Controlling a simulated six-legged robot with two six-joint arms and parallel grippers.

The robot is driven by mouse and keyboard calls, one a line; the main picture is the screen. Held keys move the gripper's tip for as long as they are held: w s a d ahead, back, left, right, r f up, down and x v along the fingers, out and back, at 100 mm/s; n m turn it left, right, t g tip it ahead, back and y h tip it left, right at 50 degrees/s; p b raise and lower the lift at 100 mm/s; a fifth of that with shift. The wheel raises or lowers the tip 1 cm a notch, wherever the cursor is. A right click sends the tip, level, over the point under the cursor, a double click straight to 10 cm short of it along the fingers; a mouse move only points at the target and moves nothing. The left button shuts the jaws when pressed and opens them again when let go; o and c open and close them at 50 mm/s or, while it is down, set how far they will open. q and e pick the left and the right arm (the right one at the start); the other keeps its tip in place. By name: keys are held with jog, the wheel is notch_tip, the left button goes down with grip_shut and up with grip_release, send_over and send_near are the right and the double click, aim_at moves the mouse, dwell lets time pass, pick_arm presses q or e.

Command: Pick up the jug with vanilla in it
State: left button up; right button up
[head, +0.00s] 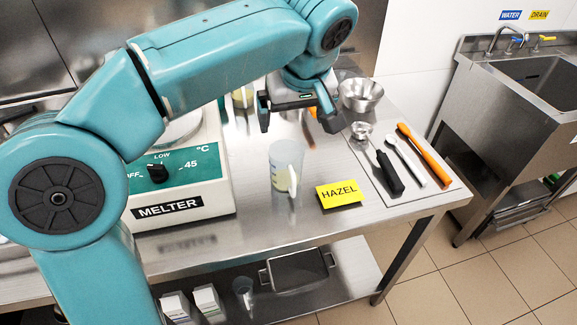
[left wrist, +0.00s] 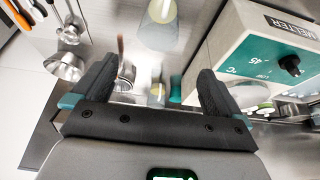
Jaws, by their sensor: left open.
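A clear jug (head: 283,168) with a pale yellow content stands on the steel table, beside a yellow card reading HAZEL (head: 340,193). It also shows at the top of the left wrist view (left wrist: 160,22). A second jug with yellowish content (head: 243,97) stands farther back, partly hidden by my left arm. No card reading vanilla is visible, so I cannot tell by label which jug holds vanilla. My left gripper (head: 297,118) is open and empty, pointing down above the table behind the HAZEL jug; its fingers show in the left wrist view (left wrist: 155,80). My right gripper is out of view.
The melter (head: 170,207) stands left of the jugs. A metal bowl (head: 360,94), a scoop with a black handle (head: 388,170) and an orange-handled tool (head: 424,155) lie to the right. A sink (head: 535,80) stands at the far right.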

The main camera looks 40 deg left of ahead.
pick_arm(q)
jog(key=b, duration=0.1)
send_near(286, 153)
jog(key=shift+s+d+r, duration=0.1)
jog(key=shift+s+d, duration=0.15)
jog(key=shift+s, duration=0.35)
jog(key=shift+s+d, duration=0.2)
jog(key=shift+s, duration=0.45)
jog(key=x, duration=0.6)
jog(key=shift+d, duration=0.25)
jog(key=c, duration=1.3)
